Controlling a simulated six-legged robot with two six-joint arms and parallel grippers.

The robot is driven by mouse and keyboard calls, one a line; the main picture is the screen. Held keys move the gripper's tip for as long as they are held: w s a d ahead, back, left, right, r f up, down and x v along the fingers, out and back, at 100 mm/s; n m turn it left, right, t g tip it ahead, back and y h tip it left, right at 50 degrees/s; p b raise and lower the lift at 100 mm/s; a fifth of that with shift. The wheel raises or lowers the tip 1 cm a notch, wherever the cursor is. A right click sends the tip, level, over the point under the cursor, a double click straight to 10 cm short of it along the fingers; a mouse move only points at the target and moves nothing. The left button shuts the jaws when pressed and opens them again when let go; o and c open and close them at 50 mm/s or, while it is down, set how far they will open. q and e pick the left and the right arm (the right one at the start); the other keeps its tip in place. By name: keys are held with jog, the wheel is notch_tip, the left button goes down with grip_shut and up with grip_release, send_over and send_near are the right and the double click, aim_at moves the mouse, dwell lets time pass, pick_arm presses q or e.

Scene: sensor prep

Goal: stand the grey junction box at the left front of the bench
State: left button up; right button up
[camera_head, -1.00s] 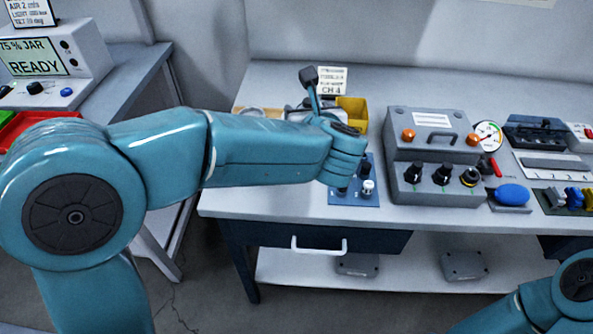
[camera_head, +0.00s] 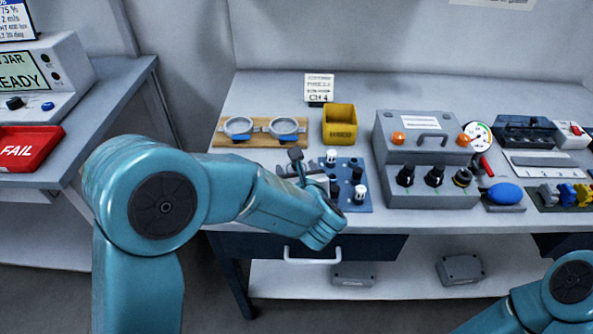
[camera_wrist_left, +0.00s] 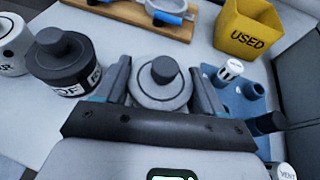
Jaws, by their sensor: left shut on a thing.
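Two flat grey junction boxes lie on the shelf under the bench, one left (camera_head: 353,274) and one right (camera_head: 460,270). My left gripper (camera_head: 303,176) is low over the bench's left front, largely hidden by its arm in the head view. In the left wrist view its two fingers (camera_wrist_left: 160,88) stand either side of a light grey round container (camera_wrist_left: 158,92) with a dark knob, and it is shut on that. I cannot tell whether the container touches the bench. My right gripper is out of view.
A blue rack (camera_head: 348,202) with vials is close right of my left gripper. A yellow box (camera_head: 340,124) and a wooden board (camera_head: 206,140) stand behind. In the wrist view, a dark knobbed jar (camera_wrist_left: 68,68) and a white one (camera_wrist_left: 14,48) stand left. A grey control box (camera_head: 420,195) is farther right.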

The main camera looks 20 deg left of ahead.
pick_arm(q)
jog(key=shift+w+f, duration=0.1)
jog(key=shift+f, duration=0.1)
jog(key=o, duration=1.1)
jog(key=shift+r, duration=0.1)
jog(key=shift+r, duration=0.25)
jog(key=v, duration=1.2)
jog(key=shift+f, duration=0.15)
